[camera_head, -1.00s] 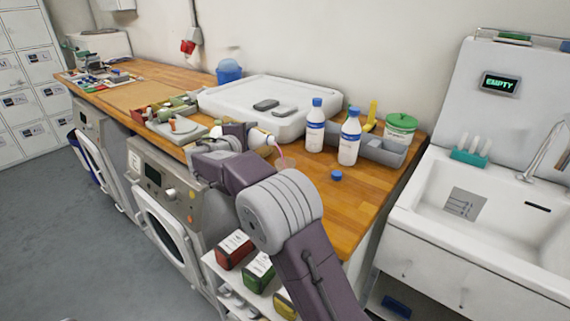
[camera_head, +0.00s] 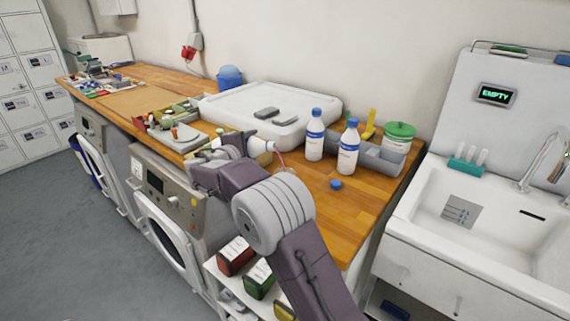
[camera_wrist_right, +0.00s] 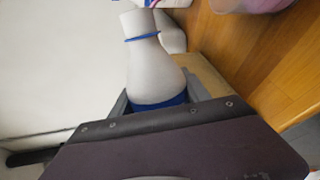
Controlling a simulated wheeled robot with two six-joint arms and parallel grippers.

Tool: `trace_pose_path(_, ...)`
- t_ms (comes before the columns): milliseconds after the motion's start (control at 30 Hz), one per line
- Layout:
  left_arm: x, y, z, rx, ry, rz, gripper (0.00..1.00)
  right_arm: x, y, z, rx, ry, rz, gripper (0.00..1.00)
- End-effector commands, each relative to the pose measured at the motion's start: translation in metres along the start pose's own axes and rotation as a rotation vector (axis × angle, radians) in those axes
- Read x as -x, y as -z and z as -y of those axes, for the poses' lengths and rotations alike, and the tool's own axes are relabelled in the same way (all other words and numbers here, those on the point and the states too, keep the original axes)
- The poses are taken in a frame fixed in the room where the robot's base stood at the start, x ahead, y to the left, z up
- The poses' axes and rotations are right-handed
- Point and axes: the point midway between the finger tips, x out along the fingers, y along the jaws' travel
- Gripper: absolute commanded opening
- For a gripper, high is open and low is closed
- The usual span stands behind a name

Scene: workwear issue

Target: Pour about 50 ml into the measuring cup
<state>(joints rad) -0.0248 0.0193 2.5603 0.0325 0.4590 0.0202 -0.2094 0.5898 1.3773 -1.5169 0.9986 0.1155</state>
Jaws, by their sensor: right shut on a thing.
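My right gripper (camera_head: 240,146) is shut on a white bottle (camera_head: 260,146) with a blue band and holds it tipped, nearly on its side, over the counter. A thin pink stream leaves its mouth and curves down to the right. The clear measuring cup (camera_head: 288,171) is mostly hidden behind my arm below the stream. In the right wrist view the bottle (camera_wrist_right: 155,70) fills the middle between the fingers, and the cup (camera_wrist_right: 248,4) with pink in it is cut off at the top edge. The liquid level cannot be read. My left gripper is out of view.
Two upright white bottles with blue caps (camera_head: 315,135) (camera_head: 348,148) stand right of the pour. A loose blue cap (camera_head: 336,184) lies on the wooden counter (camera_head: 318,212). Behind are a white tray (camera_head: 318,92), a grey bin (camera_head: 385,160) and a green-lidded jar (camera_head: 399,138). A sink (camera_head: 480,210) is at right.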

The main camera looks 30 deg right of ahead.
Motion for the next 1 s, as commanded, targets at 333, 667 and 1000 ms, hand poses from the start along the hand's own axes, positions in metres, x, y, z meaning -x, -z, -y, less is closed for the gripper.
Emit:
trace_pose_path(333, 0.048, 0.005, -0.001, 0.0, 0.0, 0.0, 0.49, 0.004, 0.002, -0.012, 0.138, -0.003, 0.038, 0.0)
trace_pose_path(667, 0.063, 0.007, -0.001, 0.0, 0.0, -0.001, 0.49, 0.005, -0.005, -0.019, 0.273, -0.003, 0.074, 0.0)
trace_pose_path(1000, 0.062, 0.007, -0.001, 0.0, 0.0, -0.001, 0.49, 0.005, -0.005, -0.019, 0.271, -0.003, 0.074, 0.0)
